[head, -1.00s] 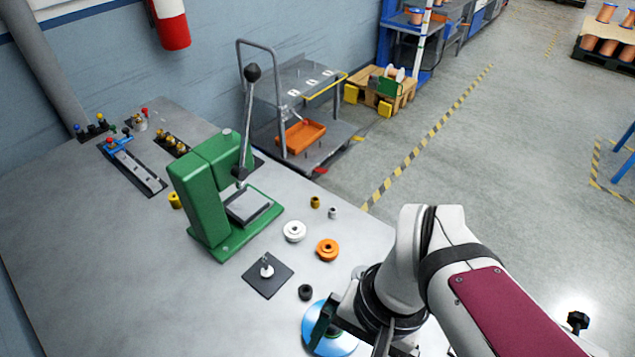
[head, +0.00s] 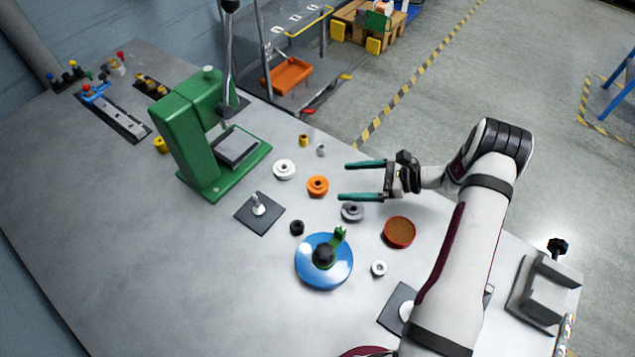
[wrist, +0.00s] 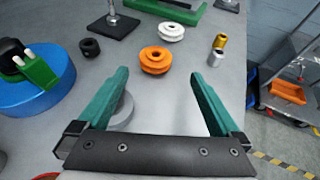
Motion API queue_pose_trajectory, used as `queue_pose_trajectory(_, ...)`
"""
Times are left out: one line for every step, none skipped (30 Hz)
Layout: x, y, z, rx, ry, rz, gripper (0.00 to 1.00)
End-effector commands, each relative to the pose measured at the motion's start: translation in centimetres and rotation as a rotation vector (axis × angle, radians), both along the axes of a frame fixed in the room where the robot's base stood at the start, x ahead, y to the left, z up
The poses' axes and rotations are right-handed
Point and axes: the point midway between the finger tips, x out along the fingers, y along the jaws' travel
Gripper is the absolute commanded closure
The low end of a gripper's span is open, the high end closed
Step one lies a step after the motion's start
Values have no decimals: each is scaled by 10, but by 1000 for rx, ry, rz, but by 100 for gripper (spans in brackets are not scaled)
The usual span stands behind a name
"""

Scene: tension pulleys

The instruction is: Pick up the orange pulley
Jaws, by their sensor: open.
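The orange pulley (head: 317,186) lies flat on the grey table, between the white pulley (head: 284,169) and the grey pulley (head: 352,212). In the wrist view the orange pulley (wrist: 156,60) shows ahead of the fingertips, roughly midway between them. My gripper (head: 342,181) is open and empty, its two green fingers pointing left toward the orange pulley, which is just beyond the tips. In the wrist view my gripper (wrist: 160,82) spans wider than the pulley. A finger and the palm partly hide the grey pulley (wrist: 122,110) there.
A blue disc (head: 312,270) with a black knob, a black ring (head: 297,228), a red-rimmed brown disc (head: 399,232) and a small white ring (head: 379,268) lie nearby. The green press (head: 190,140) and a dark plate with a peg (head: 260,222) stand left.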

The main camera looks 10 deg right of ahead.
Motion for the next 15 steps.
queue_pose_trajectory(3,9,-4,2,1,4,0)
queue_pose_trajectory(4,12,-5,2,2,2,0)
queue_pose_trajectory(6,16,-7,0,1,3,0)
queue_pose_trajectory(7,19,-8,0,1,3,0)
queue_pose_trajectory(8,23,-9,1,2,2,0)
queue_pose_trajectory(9,30,-12,1,3,4,0)
queue_pose_trajectory(10,36,-14,1,3,4,0)
queue_pose_trajectory(11,42,-16,1,3,4,0)
queue_pose_trajectory(11,50,-18,1,3,5,0)
queue_pose_trajectory(14,55,-20,0,2,4,0)
queue_pose_trajectory(15,59,-22,-1,1,5,0)
queue_pose_trajectory(17,63,-24,0,1,3,0)
queue_pose_trajectory(18,66,-25,0,2,4,0)
queue_pose_trajectory(19,67,-26,0,2,4,0)
queue_pose_trajectory(20,68,-27,0,1,3,0)
